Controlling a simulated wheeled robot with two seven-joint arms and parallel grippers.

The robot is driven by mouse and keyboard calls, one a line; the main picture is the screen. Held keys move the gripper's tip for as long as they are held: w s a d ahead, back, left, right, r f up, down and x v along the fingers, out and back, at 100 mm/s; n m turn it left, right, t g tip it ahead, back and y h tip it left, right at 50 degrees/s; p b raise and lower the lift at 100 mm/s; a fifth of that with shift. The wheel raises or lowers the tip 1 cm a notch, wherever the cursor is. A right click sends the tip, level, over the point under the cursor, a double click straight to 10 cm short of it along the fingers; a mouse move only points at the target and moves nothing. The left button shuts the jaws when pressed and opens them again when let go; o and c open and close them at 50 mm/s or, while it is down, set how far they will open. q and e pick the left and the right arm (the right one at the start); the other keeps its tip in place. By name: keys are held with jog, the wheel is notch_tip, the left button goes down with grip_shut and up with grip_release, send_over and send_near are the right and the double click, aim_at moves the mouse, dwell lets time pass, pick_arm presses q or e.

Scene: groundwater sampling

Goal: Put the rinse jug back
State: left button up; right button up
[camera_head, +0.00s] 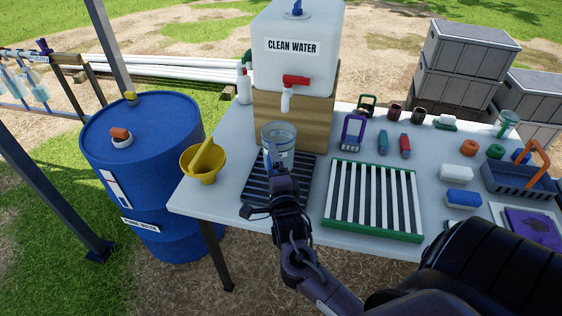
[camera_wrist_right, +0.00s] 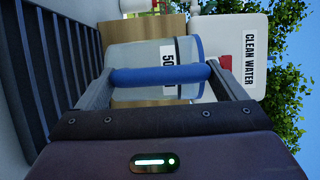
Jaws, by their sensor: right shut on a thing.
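The rinse jug (camera_head: 279,135) is clear, with a blue handle and a blue rim, and is upright. It also shows in the right wrist view (camera_wrist_right: 140,58), partly hidden behind its handle (camera_wrist_right: 160,75). My right gripper (camera_head: 278,163) is shut on the handle, with a finger on each end of it in the wrist view. The jug is at the back of the dark slatted rack (camera_head: 263,194), in front of the wooden stand and below the red tap. I cannot tell whether its base touches the rack. My left gripper is not in view.
The clean water tank (camera_head: 297,55) stands on a wooden block (camera_head: 305,128) behind the jug. A yellow funnel (camera_head: 203,162) is at the table's left edge, near a blue barrel (camera_head: 145,185). A green-framed slatted rack (camera_head: 372,236) lies to the right, with small items beyond.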

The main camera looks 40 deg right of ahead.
aim_at(283, 163)
jog(key=w+d, duration=0.2)
jog(key=d, duration=0.1)
jog(key=w+d+p, duration=0.1)
jog(key=w+d, duration=0.2)
jog(key=shift+r+p, duration=0.2)
jog(key=shift+p, duration=0.1)
notch_tip(283, 163, down, 3)
jog(key=shift+a+f, duration=0.1)
jog(key=shift+a, duration=0.05)
notch_tip(283, 163, down, 3)
jog(key=shift+s+f+p, duration=0.1)
jog(key=shift+p, duration=0.45)
jog(key=shift+f, duration=0.2)
jog(key=shift+f+p, duration=0.2)
jog(key=shift+p, duration=0.1)
jog(key=shift+f, duration=0.1)
